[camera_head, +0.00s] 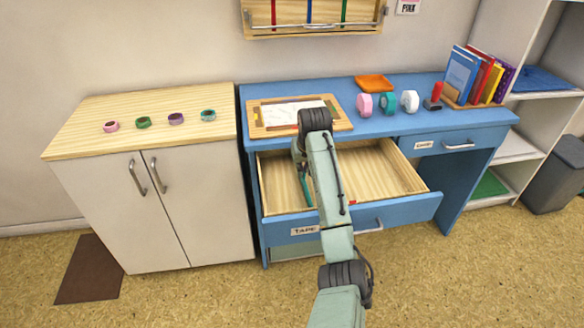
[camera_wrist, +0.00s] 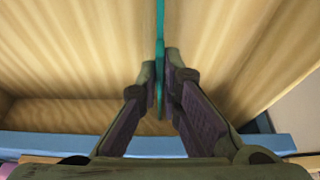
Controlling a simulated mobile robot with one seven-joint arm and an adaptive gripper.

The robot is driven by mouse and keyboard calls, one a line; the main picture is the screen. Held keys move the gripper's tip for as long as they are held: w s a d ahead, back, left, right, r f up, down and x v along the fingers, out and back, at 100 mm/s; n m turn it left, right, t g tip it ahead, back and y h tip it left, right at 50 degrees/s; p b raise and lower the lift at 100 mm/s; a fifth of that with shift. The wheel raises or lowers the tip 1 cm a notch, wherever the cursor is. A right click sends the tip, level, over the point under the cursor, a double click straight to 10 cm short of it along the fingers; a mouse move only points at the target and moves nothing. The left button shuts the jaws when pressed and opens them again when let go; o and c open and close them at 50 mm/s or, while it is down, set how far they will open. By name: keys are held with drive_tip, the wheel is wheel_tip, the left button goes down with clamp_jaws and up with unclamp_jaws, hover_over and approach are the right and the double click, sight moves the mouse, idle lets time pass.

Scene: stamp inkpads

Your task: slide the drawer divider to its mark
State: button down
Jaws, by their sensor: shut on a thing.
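The teal drawer divider (camera_head: 306,188) stands in the open wooden drawer (camera_head: 400,178) labelled TAPE, left of the drawer's middle. It also shows edge-on in the wrist view (camera_wrist: 160,25), running up the picture between my fingers. My gripper (camera_wrist: 161,72) is shut on the divider, one finger on each side. In the head view my own arm hides most of the gripper and part of the divider. A small red spot (camera_head: 352,202) shows at the drawer's front inner edge, right of my arm; I cannot tell for sure that it is the mark.
The blue desk (camera_head: 350,126) holds a framed tray (camera_head: 341,122), an orange dish (camera_head: 373,82), several tape rolls and books. A closed drawer (camera_head: 455,142) is at right. A cabinet (camera_head: 200,190) stands at left. The pulled-out drawer has bare floor right of my arm.

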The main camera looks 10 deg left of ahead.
drive_tip(key=w+d, duration=0.1)
drive_tip(key=d, duration=0.2)
drive_tip(key=w+d, duration=0.1)
drive_tip(key=d, duration=0.2)
drive_tip(key=w+d+p, duration=0.1)
drive_tip(key=d, duration=0.3)
drive_tip(key=shift+a, duration=0.1)
drive_tip(key=c, duration=1.8)
unclamp_jaws()
drive_tip(key=shift+o, duration=0.2)
drive_tip(key=v, duration=1.2)
